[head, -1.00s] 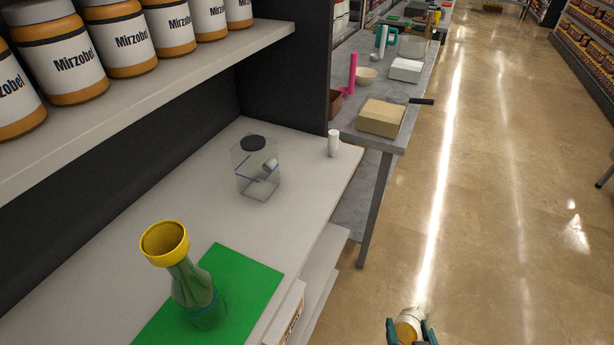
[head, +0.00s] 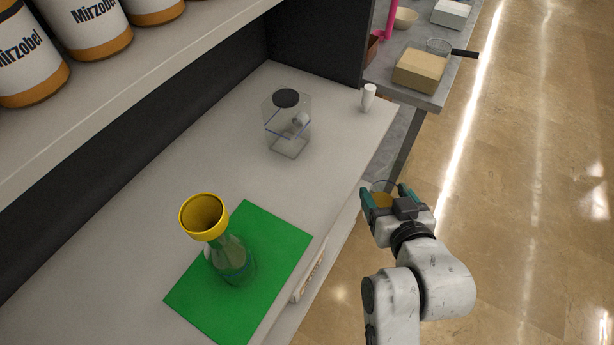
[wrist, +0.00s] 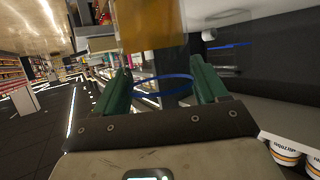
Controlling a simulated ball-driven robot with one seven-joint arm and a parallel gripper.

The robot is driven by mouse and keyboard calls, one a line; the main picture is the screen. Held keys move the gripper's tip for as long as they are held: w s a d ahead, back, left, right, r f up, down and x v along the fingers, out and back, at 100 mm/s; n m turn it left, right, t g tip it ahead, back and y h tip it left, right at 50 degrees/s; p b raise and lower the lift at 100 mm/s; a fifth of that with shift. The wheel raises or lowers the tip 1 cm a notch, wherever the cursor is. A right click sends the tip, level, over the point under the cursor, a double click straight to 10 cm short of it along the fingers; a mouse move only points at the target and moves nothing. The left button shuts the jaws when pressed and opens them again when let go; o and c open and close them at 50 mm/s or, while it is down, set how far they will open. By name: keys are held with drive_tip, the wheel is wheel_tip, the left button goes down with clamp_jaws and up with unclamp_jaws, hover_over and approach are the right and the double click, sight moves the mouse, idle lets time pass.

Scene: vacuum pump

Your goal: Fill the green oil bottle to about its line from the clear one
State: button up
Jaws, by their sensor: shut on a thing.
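The green-tinted bottle (head: 231,262) stands upright on a green mat (head: 282,238), with a yellow funnel (head: 204,217) in its mouth. A blue line shows low on it; I cannot make out any oil level inside. My gripper (head: 384,191) is shut on a clear vessel (head: 381,200) with amber oil in it, off the shelf's front edge, to the right of and apart from the green bottle. In the wrist view, amber oil (wrist: 150,24) and a blue ring (wrist: 163,84) show between and beyond the fingers. Most of the vessel is hidden by the fingers in the head view.
A clear square jar (head: 288,142) with a black cap and blue line stands farther back on the shelf. A small white bottle (head: 367,98) stands at its far right edge. Large jars (head: 85,30) fill the shelf above. A box (head: 419,71) lies on the table behind.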

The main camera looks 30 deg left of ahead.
drive_tip(key=s+a+r+n+g+y+p, duration=0.1)
drive_tip(key=s+a+r+n+g+y, duration=0.1)
drive_tip(key=s+a+r, duration=0.4)
drive_tip(key=s+a+r+n+g+y+p, duration=0.1)
drive_tip(key=s+a+r+n+g+y, duration=0.2)
drive_tip(key=a+r, duration=0.7)
drive_tip(key=s+a+n+g, duration=0.1)
drive_tip(key=s+a+n, duration=0.1)
drive_tip(key=shift+s+a+r+n+g+y, duration=0.15)
drive_tip(key=shift+s+r+n+g+y, duration=0.15)
drive_tip(key=shift+s+g, duration=0.1)
drive_tip(key=shift+w+r+t, duration=0.1)
drive_tip(key=shift+t, duration=0.2)
drive_tip(key=n+t+b, duration=0.1)
drive_tip(key=n, duration=0.1)
drive_tip(key=w+n+t+y+b, duration=0.1)
drive_tip(key=n+b, duration=0.1)
drive_tip(key=n, duration=0.1)
drive_tip(key=n+t+y+b, duration=0.1)
drive_tip(key=n+t+b, duration=0.1)
drive_tip(key=shift+w+d+f+n, duration=0.2)
drive_tip(key=shift+w+f+n, duration=0.1)
drive_tip(key=shift+w, duration=0.1)
drive_tip(key=shift+w+f+n+y+b, duration=0.5)
drive_tip(key=shift+n+b, duration=0.4)
drive_tip(key=shift+b, duration=1.35)
idle(0.6)
